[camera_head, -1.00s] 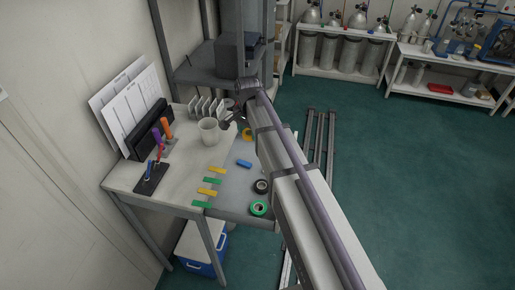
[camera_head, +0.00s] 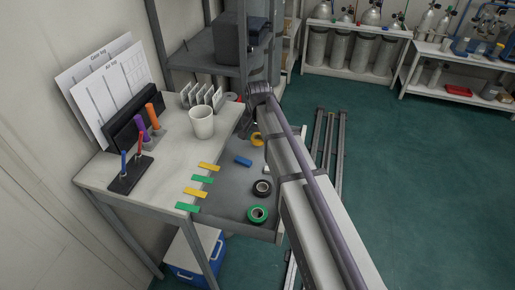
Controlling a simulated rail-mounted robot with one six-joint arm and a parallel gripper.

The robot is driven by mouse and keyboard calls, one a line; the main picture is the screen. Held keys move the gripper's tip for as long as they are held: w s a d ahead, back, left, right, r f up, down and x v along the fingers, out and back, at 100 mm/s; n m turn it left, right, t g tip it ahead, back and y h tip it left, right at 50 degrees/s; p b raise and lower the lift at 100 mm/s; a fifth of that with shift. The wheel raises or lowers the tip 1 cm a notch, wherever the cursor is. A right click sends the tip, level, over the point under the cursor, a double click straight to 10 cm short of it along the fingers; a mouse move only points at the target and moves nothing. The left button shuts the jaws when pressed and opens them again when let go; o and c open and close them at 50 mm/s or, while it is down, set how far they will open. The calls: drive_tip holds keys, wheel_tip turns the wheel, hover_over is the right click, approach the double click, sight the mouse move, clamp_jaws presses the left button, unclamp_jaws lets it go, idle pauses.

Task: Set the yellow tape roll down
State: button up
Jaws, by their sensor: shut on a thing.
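The yellow tape roll (camera_head: 257,139) shows just left of my arm, over the far right part of the grey open drawer (camera_head: 222,204). My arm covers part of it. My gripper (camera_head: 254,126) is small and dark, mostly hidden behind my arm's end, directly above the roll. It is shut on the yellow tape roll. I cannot tell whether the roll touches the drawer floor.
A black tape roll (camera_head: 262,188), green tape roll (camera_head: 257,214) and blue block (camera_head: 243,160) lie in the drawer. Coloured strips (camera_head: 195,192) lie along the desk edge. A white cup (camera_head: 202,122) stands on the desk (camera_head: 165,175). Bare drawer floor shows between items.

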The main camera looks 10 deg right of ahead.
sight(258, 141)
wheel_tip(258, 141, down, 3)
drive_tip(key=shift+f+b, duration=0.1)
drive_tip(key=shift+b, duration=0.65)
drive_tip(key=shift+r, duration=0.3)
drive_tip(key=shift+f, duration=0.15)
drive_tip(key=o, duration=0.7)
